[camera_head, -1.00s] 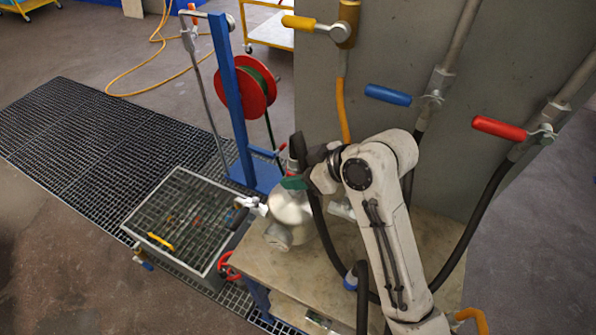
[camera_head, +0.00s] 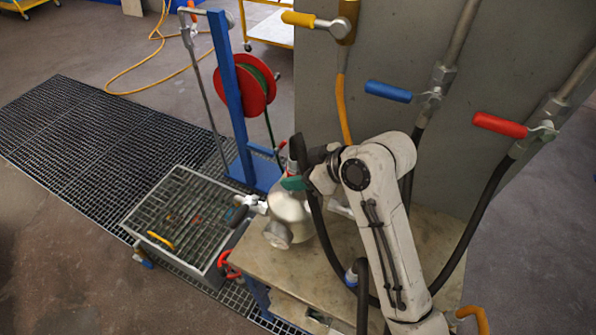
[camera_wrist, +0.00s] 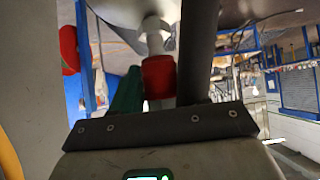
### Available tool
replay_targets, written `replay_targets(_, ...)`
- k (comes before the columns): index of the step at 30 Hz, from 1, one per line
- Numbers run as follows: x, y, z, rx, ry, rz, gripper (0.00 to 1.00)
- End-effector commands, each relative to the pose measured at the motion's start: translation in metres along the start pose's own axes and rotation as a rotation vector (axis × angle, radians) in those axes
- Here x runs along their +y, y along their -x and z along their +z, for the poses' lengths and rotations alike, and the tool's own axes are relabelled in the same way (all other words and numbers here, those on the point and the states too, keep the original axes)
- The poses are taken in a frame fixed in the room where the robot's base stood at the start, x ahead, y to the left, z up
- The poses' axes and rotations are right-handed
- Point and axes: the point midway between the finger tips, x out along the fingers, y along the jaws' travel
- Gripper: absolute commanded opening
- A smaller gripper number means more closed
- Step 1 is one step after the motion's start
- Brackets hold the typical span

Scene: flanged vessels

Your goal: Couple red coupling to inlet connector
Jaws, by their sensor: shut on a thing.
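My gripper (camera_head: 298,178) is above the silver vessel (camera_head: 289,213) on the bench, with a green part of it facing left. In the wrist view my gripper (camera_wrist: 160,92) is shut on the red coupling (camera_wrist: 158,77), between a green part and a long black part. A pale connector stub (camera_wrist: 152,40) is in line with the red coupling, between it and the rounded metal vessel at the top. They appear to touch, but I cannot tell whether they are locked. In the head view my gripper mostly hides the coupling.
A hose (camera_head: 327,235) curves down beside the vessel. The bench (camera_head: 255,262) carries the vessel, with a grated basin (camera_head: 165,250) to its left. A blue post (camera_head: 231,90) with a red reel stands behind. Blue (camera_head: 387,91) and red (camera_head: 500,125) handles are on the wall.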

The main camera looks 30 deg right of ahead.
Motion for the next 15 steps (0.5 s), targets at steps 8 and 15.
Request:
replay_targets(8,-0.0001,-0.0053,0.0059,0.001,0.000,0.000,0.00)
replay_targets(15,-0.0002,-0.0095,0.0108,0.001,0.000,0.000,0.00)
